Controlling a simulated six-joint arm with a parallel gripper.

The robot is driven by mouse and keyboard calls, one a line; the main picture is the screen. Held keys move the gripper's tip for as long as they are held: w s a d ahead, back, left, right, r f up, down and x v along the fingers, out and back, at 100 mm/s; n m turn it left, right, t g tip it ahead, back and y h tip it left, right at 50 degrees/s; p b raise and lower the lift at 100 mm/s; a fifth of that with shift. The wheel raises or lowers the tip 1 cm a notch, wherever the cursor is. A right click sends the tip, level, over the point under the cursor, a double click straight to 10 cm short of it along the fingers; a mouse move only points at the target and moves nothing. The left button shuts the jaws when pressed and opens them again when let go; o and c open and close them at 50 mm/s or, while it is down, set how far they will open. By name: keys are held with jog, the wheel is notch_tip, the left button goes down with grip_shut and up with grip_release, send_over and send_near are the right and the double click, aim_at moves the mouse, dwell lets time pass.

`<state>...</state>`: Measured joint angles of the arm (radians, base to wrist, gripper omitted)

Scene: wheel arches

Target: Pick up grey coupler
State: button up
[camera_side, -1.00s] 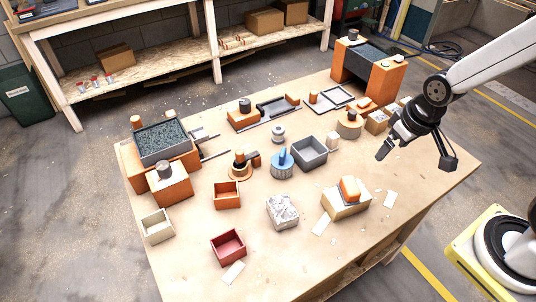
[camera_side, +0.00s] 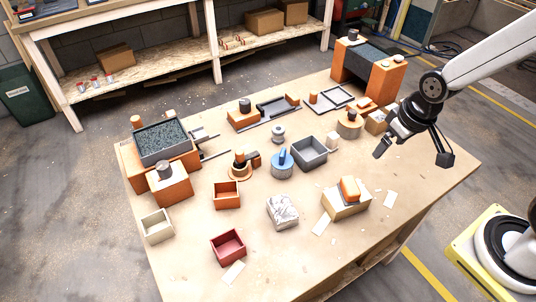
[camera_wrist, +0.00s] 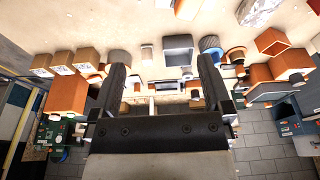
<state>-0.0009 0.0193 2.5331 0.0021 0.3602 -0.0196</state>
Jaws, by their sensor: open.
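The grey coupler (camera_side: 278,134) looks like a small spool-shaped grey piece. It stands upright on the table in the side view, behind the blue-topped round piece and left of the grey open box. I cannot pick it out surely in the wrist view. My gripper (camera_side: 384,148) is above the right part of the table, well to the right of the coupler and apart from it. In the wrist view, the two dark fingers of my gripper (camera_wrist: 162,75) are spread apart with nothing between them.
A grey open box (camera_side: 309,152) and a blue-topped round piece (camera_side: 282,166) stand near the coupler. An orange block with a dark cylinder (camera_side: 244,119) is behind left. A cream block with an orange top (camera_side: 346,200) is at front right.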

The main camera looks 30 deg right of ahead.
jog(key=w+a+f+n, duration=0.2)
jog(key=w+n, duration=0.4)
jog(key=w, duration=1.3)
jog(key=n+g+y, duration=0.1)
jog(key=n+g, duration=0.1)
jog(key=n, duration=0.5)
send_over(279, 128)
jog(key=f, duration=0.6)
jog(key=d+f, duration=0.1)
jog(key=f, duration=0.2)
jog(key=shift+s+f, duration=0.25)
jog(key=shift+f, duration=0.15)
jog(key=shift+w+a+f, duration=0.2)
jog(key=shift+w+f, duration=0.05)
jog(key=shift+f, duration=0.1)
jog(key=shift+f, duration=0.1)
jog(key=shift+a+f, duration=0.15)
jog(key=shift+f, duration=1.05)
